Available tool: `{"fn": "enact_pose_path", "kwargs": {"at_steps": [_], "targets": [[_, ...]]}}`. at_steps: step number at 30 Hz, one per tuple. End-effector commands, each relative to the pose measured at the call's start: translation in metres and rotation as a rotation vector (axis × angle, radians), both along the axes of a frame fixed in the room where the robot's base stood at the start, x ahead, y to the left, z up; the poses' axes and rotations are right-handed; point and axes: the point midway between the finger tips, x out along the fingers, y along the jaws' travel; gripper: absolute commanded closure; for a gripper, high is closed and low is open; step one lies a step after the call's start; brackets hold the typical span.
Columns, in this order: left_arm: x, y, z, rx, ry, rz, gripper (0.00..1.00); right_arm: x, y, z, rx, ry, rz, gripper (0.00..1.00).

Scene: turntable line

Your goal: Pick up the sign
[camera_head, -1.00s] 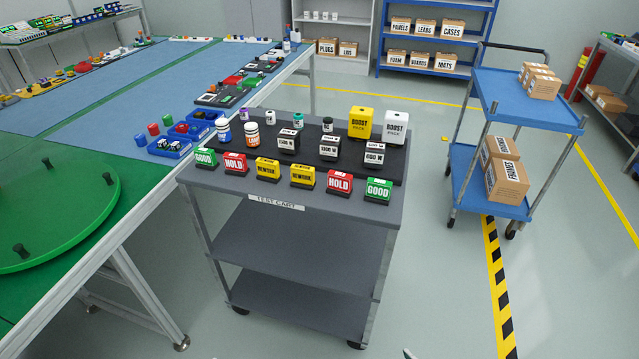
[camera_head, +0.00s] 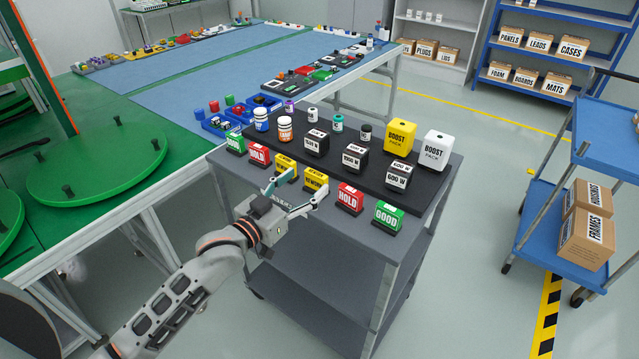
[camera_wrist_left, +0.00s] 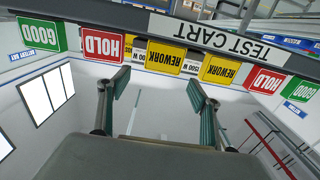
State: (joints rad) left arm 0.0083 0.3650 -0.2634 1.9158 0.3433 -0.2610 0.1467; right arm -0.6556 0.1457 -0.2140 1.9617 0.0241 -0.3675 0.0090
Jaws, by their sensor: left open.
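A row of small block signs stands along the front of the grey test cart (camera_head: 232,165). They are a green GOOD (camera_head: 235,143), a red HOLD (camera_head: 259,154), two yellow REWORK signs (camera_head: 286,167) (camera_head: 316,180), a red HOLD (camera_head: 350,198) and a green GOOD (camera_head: 388,215). My left gripper (camera_head: 292,192) is open and empty at the cart's front edge, before the REWORK signs and partly covering them. In the left wrist view the signs appear upside down. One REWORK sign (camera_wrist_left: 165,57) shows ahead between the open fingers (camera_wrist_left: 158,90), apart from them; another REWORK sign (camera_wrist_left: 219,70) is to its right.
Behind the signs, a black mat (camera_head: 418,190) holds dark weight blocks, bottles, a yellow boost pack (camera_head: 400,137) and a white one (camera_head: 435,150). A green turntable (camera_head: 95,170) is at left. A blue trolley (camera_head: 590,150) with boxes stands at right.

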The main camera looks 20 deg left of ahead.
Motion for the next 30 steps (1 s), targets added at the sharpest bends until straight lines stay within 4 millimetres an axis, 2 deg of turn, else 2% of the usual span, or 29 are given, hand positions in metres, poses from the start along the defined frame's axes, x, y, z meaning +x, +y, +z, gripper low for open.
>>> {"fn": "enact_pose_path", "kwargs": {"at_steps": [12,21,22,26,27,30], "targets": [[0.049,-0.016,-0.002,0.001,0.0,0.0,0.36,0.004,0.004,-0.002,0.009,-0.003,-0.007,0.52],[0.053,-0.018,-0.002,0.001,0.001,0.0,0.36,0.006,0.001,0.001,0.006,-0.01,-0.005,0.52],[0.053,-0.018,-0.002,0.001,0.001,0.0,0.41,0.006,0.001,0.002,0.006,-0.011,-0.006,0.52],[0.053,-0.018,-0.002,0.001,0.001,0.0,0.75,0.006,0.001,0.001,0.005,-0.011,-0.006,0.52],[0.053,-0.018,-0.002,0.001,0.001,0.0,0.8,0.006,0.001,0.001,0.005,-0.011,-0.006,0.52],[0.053,-0.018,-0.002,0.001,0.0,0.0,0.8,0.006,0.001,0.001,0.004,-0.01,-0.004,0.52]]}}
